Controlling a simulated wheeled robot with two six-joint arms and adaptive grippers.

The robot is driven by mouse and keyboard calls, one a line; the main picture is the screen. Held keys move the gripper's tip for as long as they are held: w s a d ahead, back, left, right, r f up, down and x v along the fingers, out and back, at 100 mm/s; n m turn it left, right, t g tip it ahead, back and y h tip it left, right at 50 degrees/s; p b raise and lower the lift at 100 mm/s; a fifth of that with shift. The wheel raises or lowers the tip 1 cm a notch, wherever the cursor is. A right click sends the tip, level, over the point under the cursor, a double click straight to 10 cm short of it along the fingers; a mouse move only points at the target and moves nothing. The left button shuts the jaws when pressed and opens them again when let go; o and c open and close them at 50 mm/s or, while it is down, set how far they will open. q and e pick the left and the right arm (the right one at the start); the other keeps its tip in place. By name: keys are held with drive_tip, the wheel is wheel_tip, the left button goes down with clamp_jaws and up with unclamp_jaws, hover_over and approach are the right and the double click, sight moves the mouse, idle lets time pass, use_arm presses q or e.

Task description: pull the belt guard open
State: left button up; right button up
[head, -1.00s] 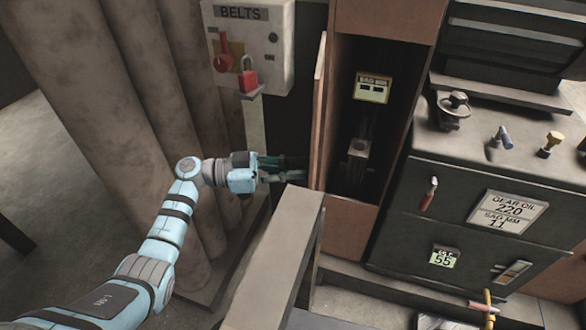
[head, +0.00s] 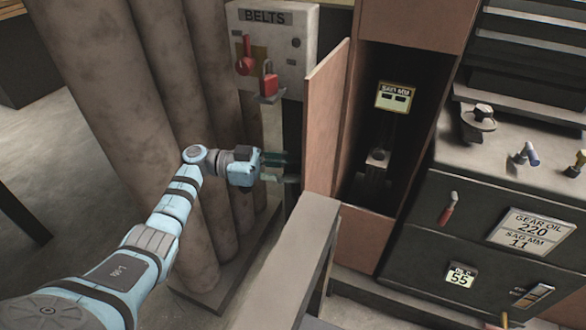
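The belt guard (head: 324,122) is a reddish-brown door panel on the left side of a tall cabinet. It stands swung out from the opening, showing its face and leaving the dark inside (head: 385,112) exposed. My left gripper (head: 287,169) is to the left of the guard, level with its lower part. Its two dark fingers point right and look apart, with nothing seen between them. I cannot tell whether the fingertips touch the guard. No handle shows on the guard. My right gripper is out of view.
A grey beam (head: 290,262) runs in front of the guard's foot. A BELTS box (head: 272,50) with a red lever and red padlock (head: 269,80) is behind the gripper. Thick columns (head: 105,90) stand left; a dark machine (head: 480,220) stands right. A SAG MM gauge (head: 395,97) is inside the cabinet.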

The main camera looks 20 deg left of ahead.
use_arm(q)
drive_tip(key=shift+a, duration=0.35)
drive_tip(key=v, duration=0.6)
drive_tip(key=shift+s+a, duration=0.15)
drive_tip(key=shift+a, duration=0.2)
drive_tip(key=shift+r, duration=0.1)
